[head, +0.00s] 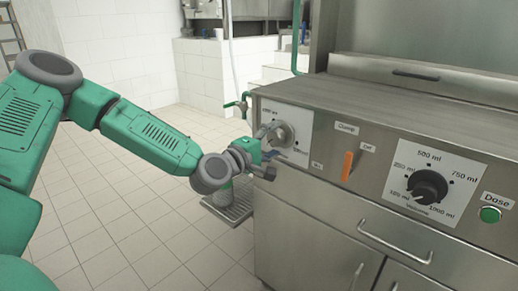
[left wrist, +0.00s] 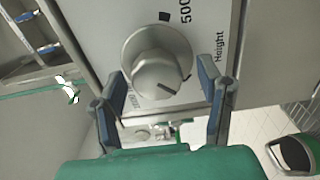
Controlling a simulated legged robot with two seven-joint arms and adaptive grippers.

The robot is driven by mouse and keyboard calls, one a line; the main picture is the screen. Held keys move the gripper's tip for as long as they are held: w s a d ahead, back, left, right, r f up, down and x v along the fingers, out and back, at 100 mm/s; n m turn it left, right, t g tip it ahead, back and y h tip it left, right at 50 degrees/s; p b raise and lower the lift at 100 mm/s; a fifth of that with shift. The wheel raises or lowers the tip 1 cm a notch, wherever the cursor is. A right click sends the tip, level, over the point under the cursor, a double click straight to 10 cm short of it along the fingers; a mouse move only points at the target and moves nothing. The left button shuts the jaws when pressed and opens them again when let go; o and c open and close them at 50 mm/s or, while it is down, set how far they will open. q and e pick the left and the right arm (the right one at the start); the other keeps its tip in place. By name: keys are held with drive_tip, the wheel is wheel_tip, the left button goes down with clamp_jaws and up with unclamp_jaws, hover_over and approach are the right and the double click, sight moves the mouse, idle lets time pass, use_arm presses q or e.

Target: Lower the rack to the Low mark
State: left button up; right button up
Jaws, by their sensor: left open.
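The round metal height knob (head: 280,133) sits on a white dial plate at the left end of the machine's front panel. In the left wrist view the knob (left wrist: 155,62) fills the upper middle, beside the words "500" and "Height". A dark pointer line shows on its lower part; I cannot tell which mark it meets. My left gripper (head: 268,152) is open at the knob, partly covering the dial. In the left wrist view its fingers (left wrist: 160,80) stand apart on both sides of the knob's lower part, with gaps. The slotted rack (head: 238,203) is low, below the gripper. My right gripper is not visible.
Right of the dial are an orange clamp lever (head: 347,165), a black volume knob (head: 430,187) and a green dose button (head: 489,214). A green tap handle (head: 237,104) stands left of the panel. Cabinet handles (head: 395,242) stick out below. The tiled floor at left is clear.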

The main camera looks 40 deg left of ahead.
use_arm(q)
drive_tip(key=s+a, duration=0.1)
drive_tip(key=s, duration=1)
drive_tip(key=shift+f, duration=0.15)
drive_tip(key=shift+w+a, duration=0.1)
drive_tip(key=s+d+f+m+g+h+p, duration=0.1)
drive_tip(key=s+d+f+m+g+p, duration=0.1)
drive_tip(key=s+d+f+m+g, duration=0.45)
drive_tip(key=s+d+f+m+g+h+p, duration=0.2)
drive_tip(key=d+f+m+g, duration=0.15)
drive_tip(key=f, duration=0.65)
drive_tip(key=s+f+m+g+y+p, duration=0.2)
drive_tip(key=s+f+m+g, duration=0.1)
drive_tip(key=s, duration=0.6)
drive_tip(key=s+f+m+g+y+p, duration=0.1)
drive_tip(key=s+f+m+g, duration=0.3)
drive_tip(key=s, duration=0.6)
drive_tip(key=shift+d+f+m+y+p, duration=0.15)
drive_tip(key=shift+f+m+y+p, duration=0.35)
drive_tip(key=shift+f, duration=0.45)
drive_tip(key=shift+w, duration=0.15)
